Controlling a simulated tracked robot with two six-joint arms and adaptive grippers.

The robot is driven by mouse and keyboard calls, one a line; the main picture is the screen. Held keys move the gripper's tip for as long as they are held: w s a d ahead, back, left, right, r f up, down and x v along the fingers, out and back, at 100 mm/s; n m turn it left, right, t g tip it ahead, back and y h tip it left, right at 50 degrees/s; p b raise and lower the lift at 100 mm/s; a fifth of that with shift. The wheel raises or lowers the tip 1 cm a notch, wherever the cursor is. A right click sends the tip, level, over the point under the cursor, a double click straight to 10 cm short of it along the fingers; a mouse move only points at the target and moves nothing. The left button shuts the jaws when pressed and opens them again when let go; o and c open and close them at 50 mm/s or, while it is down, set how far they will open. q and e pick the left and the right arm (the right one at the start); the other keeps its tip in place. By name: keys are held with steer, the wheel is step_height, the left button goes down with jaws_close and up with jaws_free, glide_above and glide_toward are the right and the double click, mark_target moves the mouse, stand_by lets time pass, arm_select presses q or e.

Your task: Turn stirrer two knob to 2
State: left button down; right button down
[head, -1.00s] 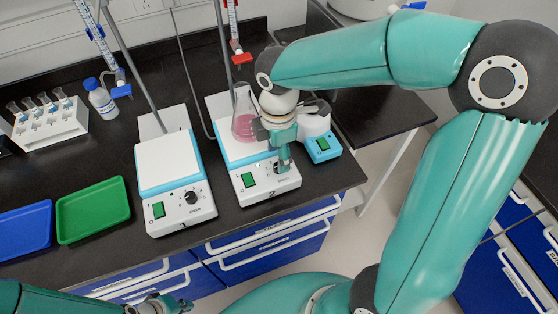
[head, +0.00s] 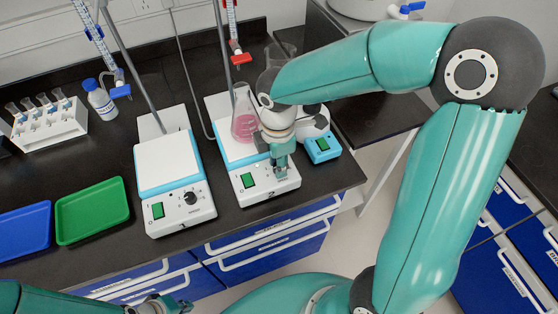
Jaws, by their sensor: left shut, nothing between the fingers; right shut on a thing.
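Stirrer two (head: 245,185), a white and blue unit marked 2, stands on the black bench near its right end. Its green switch (head: 249,181) shows at the left of its front panel. Its knob is hidden behind my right gripper (head: 281,174). My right gripper points down at the right of the panel and is shut on the knob. A conical flask with pink liquid (head: 244,122) stands on the stirrer's plate. My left gripper (head: 178,304) is shut and empty at the bottom edge, low in front of the bench.
Stirrer one (head: 170,164), with its black knob (head: 190,198), stands to the left. Green (head: 92,212) and blue (head: 25,231) trays lie at left. Burettes stand behind the stirrers.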

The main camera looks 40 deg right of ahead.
steer(key=shift+m, duration=0.4)
steer(key=m+b, duration=0.1)
steer(key=m, duration=0.1)
steer(key=shift+m+b, duration=0.35)
steer(key=shift+m, duration=0.05)
steer(key=m+b, duration=0.1)
steer(key=m, duration=0.3)
steer(key=shift+b, duration=0.35)
steer(key=m+b, duration=0.1)
steer(key=m, duration=0.4)
steer(key=shift+r+m+b, duration=0.1)
steer(key=shift+m+b, duration=0.55)
steer(key=shift+m, duration=1.05)
steer(key=shift+w, duration=0.1)
steer(key=c, duration=0.9)
jaws_free()
